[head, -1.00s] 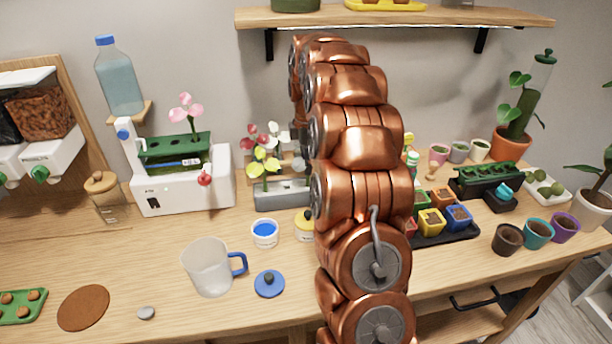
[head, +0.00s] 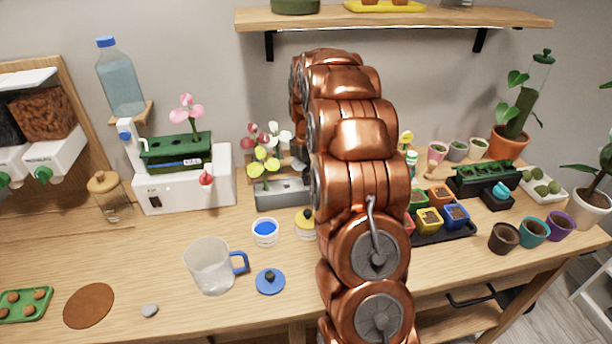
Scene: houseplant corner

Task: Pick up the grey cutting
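The cutting that best fits "grey" is a pale grey-white flower (head: 280,136) in the grey planter (head: 284,194), left of my arm. A red-pink flower and a yellow flower (head: 264,158) stand close beside it, and its stem is partly hidden. My copper arm rises through the middle of the head view and bends away toward the wall. Its end is hidden behind its own links, with only a little dark hardware showing at their left edge near the flowers. I cannot tell whether my gripper is open, or whether it touches a cutting.
A white machine (head: 216,184) with a green tray and pink flower stands left of the planter. In front are a blue-filled cup (head: 265,232), a clear mug (head: 208,265) and a blue lid (head: 270,282). Coloured pots (head: 457,216) stand right of my arm. A shelf (head: 395,18) hangs above.

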